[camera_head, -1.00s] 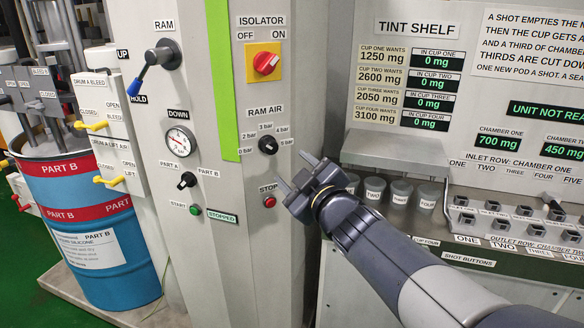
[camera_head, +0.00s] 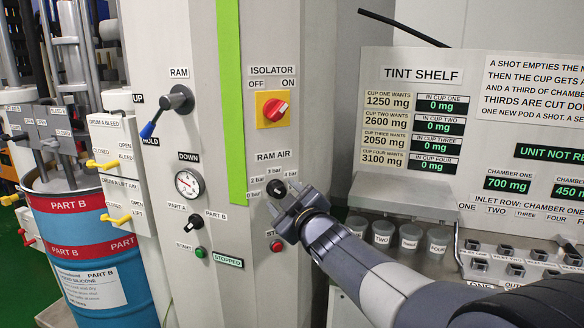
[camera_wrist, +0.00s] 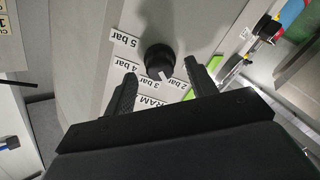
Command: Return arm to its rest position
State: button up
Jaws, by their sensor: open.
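My gripper (camera_head: 284,200) is in front of the control cabinet at the black RAM AIR knob (camera_head: 275,187). Its jaws are open and empty. In the wrist view, the knob (camera_wrist: 159,59) appears between and just beyond the two fingertips of my gripper (camera_wrist: 171,72), with a gap on both sides. The knob's white pointer is towards the 2 and 3 bar labels. My arm reaches in from the lower right of the head view. Part of the knob's scale is hidden by my gripper in the head view.
The red stop button (camera_head: 276,246) is just below my gripper. Several grey cups (camera_head: 383,232) stand right, under the tint shelf (camera_head: 420,75).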

jog(key=shift+x, duration=1)
jog(key=shift+s, duration=0.1)
